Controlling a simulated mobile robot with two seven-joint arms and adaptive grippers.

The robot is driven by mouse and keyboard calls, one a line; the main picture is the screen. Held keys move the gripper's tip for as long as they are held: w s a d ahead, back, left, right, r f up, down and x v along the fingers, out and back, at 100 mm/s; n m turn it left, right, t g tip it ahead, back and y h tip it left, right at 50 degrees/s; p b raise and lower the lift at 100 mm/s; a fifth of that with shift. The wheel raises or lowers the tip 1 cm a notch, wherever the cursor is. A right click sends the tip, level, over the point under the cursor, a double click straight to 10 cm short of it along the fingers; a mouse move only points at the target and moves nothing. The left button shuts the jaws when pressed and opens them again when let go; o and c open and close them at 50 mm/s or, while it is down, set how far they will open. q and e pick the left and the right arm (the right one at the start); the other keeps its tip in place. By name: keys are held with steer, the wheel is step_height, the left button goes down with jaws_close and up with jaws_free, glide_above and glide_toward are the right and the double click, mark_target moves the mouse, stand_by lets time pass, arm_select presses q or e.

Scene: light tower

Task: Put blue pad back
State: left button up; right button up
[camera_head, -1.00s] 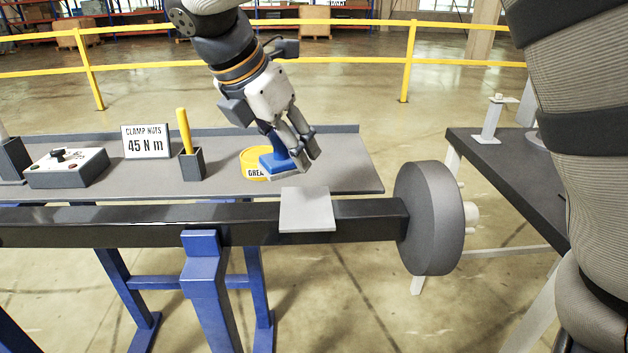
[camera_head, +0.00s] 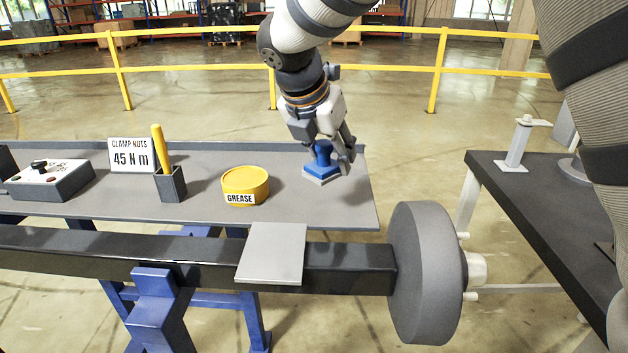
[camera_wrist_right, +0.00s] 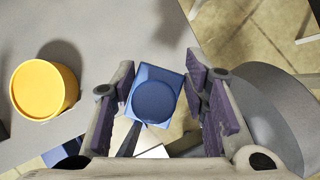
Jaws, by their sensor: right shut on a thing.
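The blue pad (camera_head: 321,168) has a round knob on top and a pale grey underside. It is at the right end of the grey bench shelf (camera_head: 215,207), to the right of the grease tin. My right gripper (camera_head: 340,160) is shut on its knob from above. In the right wrist view the blue pad (camera_wrist_right: 155,98) is between the two fingers (camera_wrist_right: 160,115). I cannot tell whether the pad's underside touches the shelf or is just above it. My left gripper is not in view.
A yellow grease tin (camera_head: 245,185) stands left of the pad. Further left are a holder with a yellow stick (camera_head: 170,180), a sign (camera_head: 132,155) and a control box (camera_head: 48,180). In front run a black beam with a grey plate (camera_head: 271,253) and a round disc (camera_head: 428,270).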

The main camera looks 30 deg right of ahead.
steer(key=w+d+f, duration=0.1)
steer(key=f, duration=0.1)
steer(key=w+d+f, duration=0.1)
steer(key=w+f, duration=0.1)
steer(key=w+d+f+b, duration=0.1)
steer(key=f, duration=0.1)
steer(key=shift+w+d+f, duration=0.25)
steer(key=shift+d, duration=0.1)
steer(key=f, duration=0.3)
steer(key=shift+w+d+f, duration=0.3)
steer(key=shift+f, duration=0.1)
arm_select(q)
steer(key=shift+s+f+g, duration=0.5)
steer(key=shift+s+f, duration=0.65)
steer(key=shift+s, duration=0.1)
arm_select(e)
steer(key=shift+r, duration=0.1)
steer(key=shift+s, duration=0.1)
steer(key=o, duration=1.1)
steer(key=shift+f, duration=0.2)
